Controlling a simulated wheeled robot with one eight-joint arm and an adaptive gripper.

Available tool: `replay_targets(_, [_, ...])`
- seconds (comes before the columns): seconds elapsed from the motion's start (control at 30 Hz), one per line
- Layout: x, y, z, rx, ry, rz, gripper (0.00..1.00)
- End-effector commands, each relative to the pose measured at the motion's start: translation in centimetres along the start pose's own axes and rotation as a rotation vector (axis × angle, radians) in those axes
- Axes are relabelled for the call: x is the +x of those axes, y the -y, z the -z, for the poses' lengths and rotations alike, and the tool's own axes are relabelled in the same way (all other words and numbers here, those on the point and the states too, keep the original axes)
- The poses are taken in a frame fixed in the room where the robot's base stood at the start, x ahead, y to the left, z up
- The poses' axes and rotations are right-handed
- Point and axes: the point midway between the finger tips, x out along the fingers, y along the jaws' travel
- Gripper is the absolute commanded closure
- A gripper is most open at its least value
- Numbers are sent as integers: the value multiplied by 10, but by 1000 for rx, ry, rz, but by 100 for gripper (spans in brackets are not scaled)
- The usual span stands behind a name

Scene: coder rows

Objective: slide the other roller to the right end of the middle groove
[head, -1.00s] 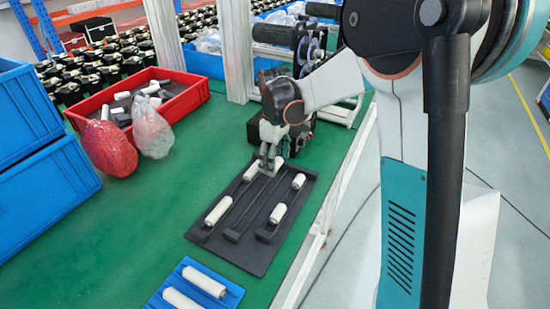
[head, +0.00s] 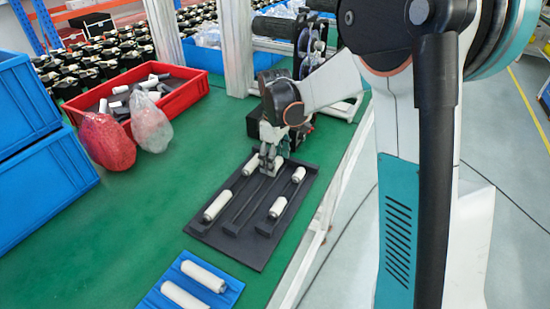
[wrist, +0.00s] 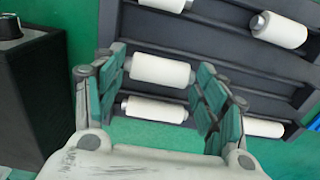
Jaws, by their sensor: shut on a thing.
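The black tray (head: 250,256) has parallel grooves with several white rollers. The left groove in the head view holds two rollers (head: 217,205) (head: 250,166). The right groove holds two more (head: 278,207) (head: 298,174). My gripper (head: 268,170) is down at the far end of the middle groove. In the wrist view my gripper (wrist: 165,85) has a finger on either side of a white roller (wrist: 160,68) in the middle groove and is shut on it. In the head view the fingers mostly hide this roller. The near part of the middle groove is bare.
A blue tray (head: 228,296) with white rollers lies in front of the black tray. A red bin (head: 187,100), filled bags (head: 107,142) and blue crates (head: 45,195) stand to the left. A black box (wrist: 30,95) is close beside my gripper.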

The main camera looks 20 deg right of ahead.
Motion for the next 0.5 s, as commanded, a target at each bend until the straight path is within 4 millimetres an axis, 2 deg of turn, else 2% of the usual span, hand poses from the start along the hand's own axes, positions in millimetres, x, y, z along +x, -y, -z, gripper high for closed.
replay_targets(0.5, [15,0,0,0,0,0,55])
